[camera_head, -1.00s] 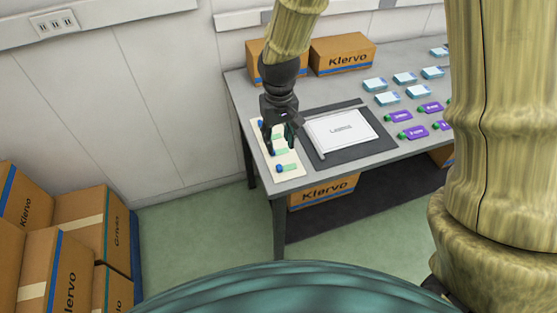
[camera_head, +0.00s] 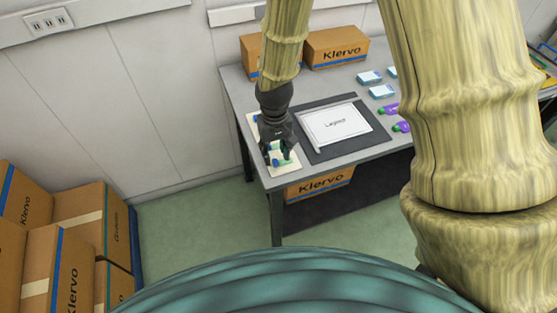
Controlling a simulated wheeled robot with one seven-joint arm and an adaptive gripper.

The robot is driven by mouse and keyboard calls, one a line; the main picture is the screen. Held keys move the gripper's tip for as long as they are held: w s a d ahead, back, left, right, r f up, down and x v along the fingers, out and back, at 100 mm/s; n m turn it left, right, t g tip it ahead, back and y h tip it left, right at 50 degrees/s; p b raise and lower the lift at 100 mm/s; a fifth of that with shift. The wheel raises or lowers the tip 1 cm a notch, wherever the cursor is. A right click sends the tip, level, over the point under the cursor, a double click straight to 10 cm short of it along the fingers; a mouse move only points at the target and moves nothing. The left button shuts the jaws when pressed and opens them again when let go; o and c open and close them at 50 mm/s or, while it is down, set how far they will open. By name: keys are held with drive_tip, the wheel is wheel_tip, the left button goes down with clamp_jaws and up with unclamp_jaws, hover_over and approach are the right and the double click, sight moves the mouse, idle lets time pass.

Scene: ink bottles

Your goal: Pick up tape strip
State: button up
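A cream card (camera_head: 284,172) lies at the left end of the grey table and carries small green strips with blue ends. The nearest green tape strip (camera_head: 285,161) shows just below my gripper, with its blue end at the left. My gripper (camera_head: 279,153) points down over the front part of the card, its dark fingers apart around or just above this strip. I cannot tell whether the fingers touch it. The gripper hides much of the card's middle, and another blue end (camera_head: 256,118) peeks out behind it.
A white labelled sheet or box (camera_head: 335,124) lies on a dark mat (camera_head: 357,146) right of the card. Cardboard boxes (camera_head: 336,48) stand at the table's back. Light-blue packs (camera_head: 382,92) and purple labelled items (camera_head: 390,109) lie farther right, partly hidden by my arm.

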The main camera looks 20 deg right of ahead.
sight(276, 161)
drive_tip(key=shift+s+f+p, duration=0.1)
drive_tip(key=shift+f+p, duration=0.3)
drive_tip(key=shift+f, duration=1.25)
drive_tip(key=c, duration=0.7)
